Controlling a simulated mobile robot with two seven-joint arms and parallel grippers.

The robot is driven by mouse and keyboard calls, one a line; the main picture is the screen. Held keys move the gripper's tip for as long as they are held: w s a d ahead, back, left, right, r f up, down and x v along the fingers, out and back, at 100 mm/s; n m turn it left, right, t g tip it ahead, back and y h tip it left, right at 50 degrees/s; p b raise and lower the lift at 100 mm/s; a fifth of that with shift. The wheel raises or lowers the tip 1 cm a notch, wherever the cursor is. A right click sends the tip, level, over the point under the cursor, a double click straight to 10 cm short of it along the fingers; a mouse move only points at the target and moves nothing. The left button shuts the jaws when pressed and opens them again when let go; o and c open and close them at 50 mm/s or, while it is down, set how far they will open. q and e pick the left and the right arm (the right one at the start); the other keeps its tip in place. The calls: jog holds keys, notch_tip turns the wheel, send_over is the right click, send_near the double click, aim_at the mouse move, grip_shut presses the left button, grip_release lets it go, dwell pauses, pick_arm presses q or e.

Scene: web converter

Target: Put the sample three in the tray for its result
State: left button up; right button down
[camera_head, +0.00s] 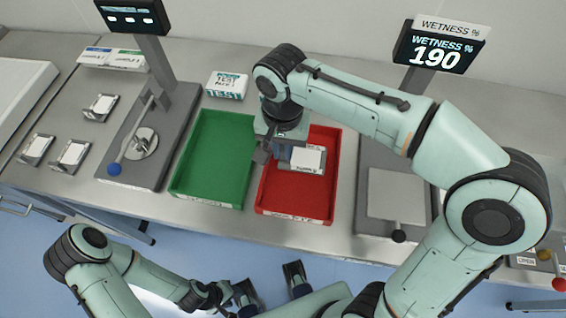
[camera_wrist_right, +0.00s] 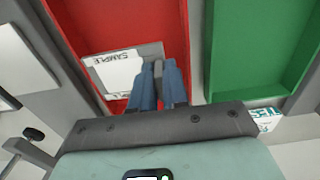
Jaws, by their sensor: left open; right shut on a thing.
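My right gripper (camera_head: 284,146) is over the red tray (camera_head: 268,200), shut on a grey sample plate with a white label (camera_head: 308,160). In the right wrist view the label (camera_wrist_right: 117,75) shows the word SAMPLE; its number is not readable. The gripper's blue fingers (camera_wrist_right: 159,80) pinch the plate at its edge, within the red tray's outline. I cannot tell whether the plate touches the tray floor. The green tray (camera_head: 212,155) is just left and empty. The display (camera_head: 436,55) at the right reads WETNESS % 190. My left gripper (camera_head: 270,287) is open and empty, low in front of the bench.
Three other sample plates (camera_head: 100,106) lie at the left of the bench. A tester with a blue-knobbed lever (camera_head: 140,140) stands left of the green tray. A grey device with a flat plate (camera_head: 395,195) stands right of the red tray. A TEST box (camera_head: 227,86) is behind the trays.

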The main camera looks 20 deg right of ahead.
aim_at(283, 163)
jog(key=shift+f+b, duration=0.45)
jog(key=shift+f, duration=2.6)
jog(key=c, duration=1.1)
grip_release()
jog(key=shift+f, duration=0.1)
notch_tip(283, 163, up, 12)
jog(key=shift+r+p, duration=0.15)
jog(key=shift+p, duration=1.1)
